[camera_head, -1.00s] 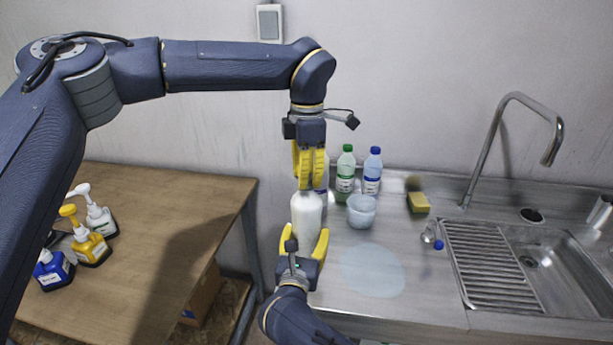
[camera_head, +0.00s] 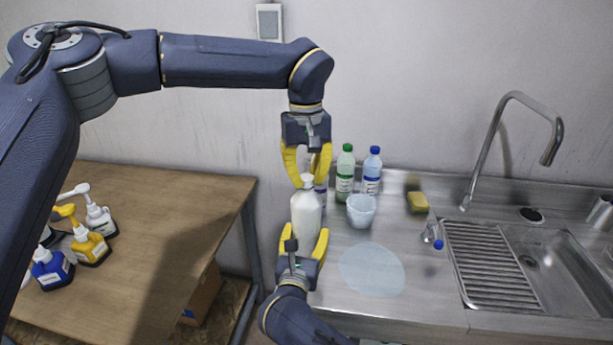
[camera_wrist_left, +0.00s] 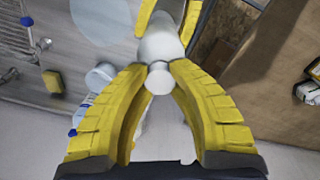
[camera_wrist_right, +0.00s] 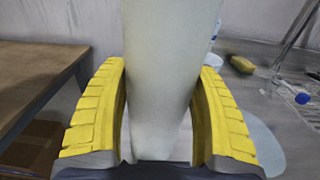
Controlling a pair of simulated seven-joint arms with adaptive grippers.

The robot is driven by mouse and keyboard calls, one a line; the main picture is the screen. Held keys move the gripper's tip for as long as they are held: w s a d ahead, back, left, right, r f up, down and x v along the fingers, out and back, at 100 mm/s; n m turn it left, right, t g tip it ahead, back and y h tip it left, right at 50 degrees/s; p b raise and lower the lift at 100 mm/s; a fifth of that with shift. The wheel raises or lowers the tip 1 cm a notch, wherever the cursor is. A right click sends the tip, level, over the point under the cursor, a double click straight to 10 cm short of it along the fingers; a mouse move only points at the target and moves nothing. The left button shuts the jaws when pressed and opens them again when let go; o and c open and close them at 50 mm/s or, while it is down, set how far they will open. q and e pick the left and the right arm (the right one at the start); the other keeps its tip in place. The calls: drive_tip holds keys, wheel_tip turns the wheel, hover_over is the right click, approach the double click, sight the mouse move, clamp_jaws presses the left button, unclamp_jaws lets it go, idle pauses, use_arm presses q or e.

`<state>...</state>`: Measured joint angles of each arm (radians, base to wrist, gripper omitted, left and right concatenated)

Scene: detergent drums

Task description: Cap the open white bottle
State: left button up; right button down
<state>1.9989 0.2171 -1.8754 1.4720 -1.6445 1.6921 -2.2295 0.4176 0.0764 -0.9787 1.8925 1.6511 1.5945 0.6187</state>
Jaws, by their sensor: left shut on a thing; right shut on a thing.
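The white bottle (camera_head: 307,214) stands upright at the left end of the steel counter. My right gripper (camera_head: 305,236) is shut around its lower body; the right wrist view shows a yellow finger against each side of the bottle (camera_wrist_right: 172,85). My left gripper (camera_head: 307,183) points down from above, with its fingertips shut on a small white cap (camera_wrist_left: 158,78) at the bottle's top. The cap lines up with the bottle (camera_wrist_left: 160,46) in the left wrist view. Whether it is fully seated on the neck cannot be told.
A green-capped bottle (camera_head: 345,175), a blue-capped bottle (camera_head: 372,172) and a pale cup (camera_head: 361,210) stand close behind on the right. A purple-labelled bottle is partly hidden behind the white one. A sponge (camera_head: 417,202), tap and sink lie right. Pump bottles stand on the wooden table (camera_head: 165,215).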

use_arm(q)
drive_tip(key=m, duration=0.5)
drive_tip(key=shift+m, duration=0.4)
drive_tip(key=o, duration=0.7)
drive_tip(key=shift+c, duration=0.2)
drive_tip(key=shift+r, duration=2.25)
